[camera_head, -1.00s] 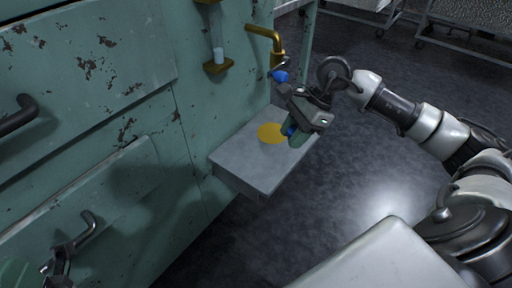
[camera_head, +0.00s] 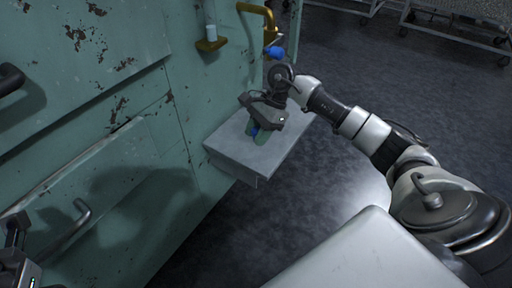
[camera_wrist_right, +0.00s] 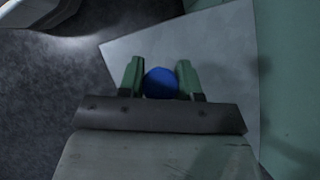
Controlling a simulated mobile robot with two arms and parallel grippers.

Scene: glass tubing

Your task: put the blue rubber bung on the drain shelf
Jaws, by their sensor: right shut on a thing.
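The blue rubber bung (camera_head: 254,131) is between the fingers of my right gripper (camera_head: 259,131), only partly visible in the head view. In the right wrist view, the round bung (camera_wrist_right: 160,83) sits between the two green fingers of the gripper (camera_wrist_right: 161,80), which is shut on it. The grey drain shelf (camera_head: 228,150) juts from the green wall, and the gripper is over it. The shelf also fills much of the wrist view (camera_wrist_right: 190,40). I cannot tell whether the bung touches it. My left gripper (camera_head: 16,262) is partly in view at the lower left edge; its jaws are unclear.
A brass tap (camera_head: 257,10) and a blue piece (camera_head: 276,53) are behind my right gripper. A small brass bracket (camera_head: 212,44) holds a pale tube (camera_head: 211,32) on the wall. Dark floor lies right of the shelf.

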